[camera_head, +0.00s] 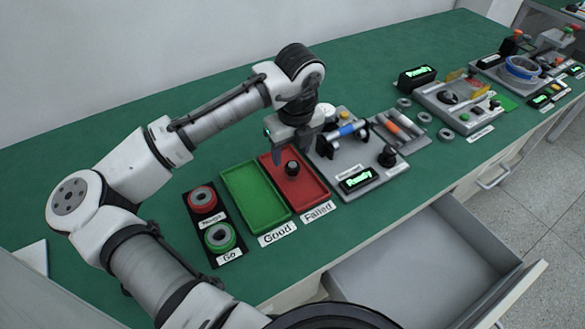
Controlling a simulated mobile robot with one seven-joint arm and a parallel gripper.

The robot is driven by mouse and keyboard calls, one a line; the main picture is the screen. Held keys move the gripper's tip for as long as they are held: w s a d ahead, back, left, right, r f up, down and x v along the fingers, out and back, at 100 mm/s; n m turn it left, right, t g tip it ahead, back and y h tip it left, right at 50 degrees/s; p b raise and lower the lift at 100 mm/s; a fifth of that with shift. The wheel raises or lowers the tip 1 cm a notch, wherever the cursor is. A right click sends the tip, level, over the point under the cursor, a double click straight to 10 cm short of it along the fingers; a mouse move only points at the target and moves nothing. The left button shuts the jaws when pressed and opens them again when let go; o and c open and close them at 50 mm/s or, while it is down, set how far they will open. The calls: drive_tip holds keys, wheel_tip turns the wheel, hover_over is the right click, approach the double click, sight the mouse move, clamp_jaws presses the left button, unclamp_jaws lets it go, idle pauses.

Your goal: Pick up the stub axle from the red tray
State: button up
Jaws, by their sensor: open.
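A small dark stub axle (292,169) stands in the red tray (310,197), which has a "Failed" label at its front edge. My gripper (292,146) hangs from my arm above the far part of the red tray, close to the axle in the picture. Its jaws are open and nothing shows between them. The gap between the fingers and the axle is too small to judge from this view.
An empty green tray (255,198) labelled "Good" lies left of the red tray. A grey test station (345,160) stands close on the right. An open drawer (430,265) juts out in front.

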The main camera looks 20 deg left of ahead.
sight(293, 164)
drive_tip(key=shift+w+a+f+p, duration=0.1)
drive_tip(key=shift+w+f+p, duration=0.15)
drive_tip(key=shift+f, duration=0.9)
drive_tip(key=shift+w+f+p, duration=0.1)
drive_tip(key=shift+f+p, duration=0.1)
drive_tip(key=shift+f, duration=0.9)
drive_tip(key=shift+w+a+f+p, duration=0.1)
drive_tip(key=shift+w+f+p, duration=0.15)
drive_tip(key=shift+f, duration=0.9)
clamp_jaws()
drive_tip(key=shift+r, duration=0.1)
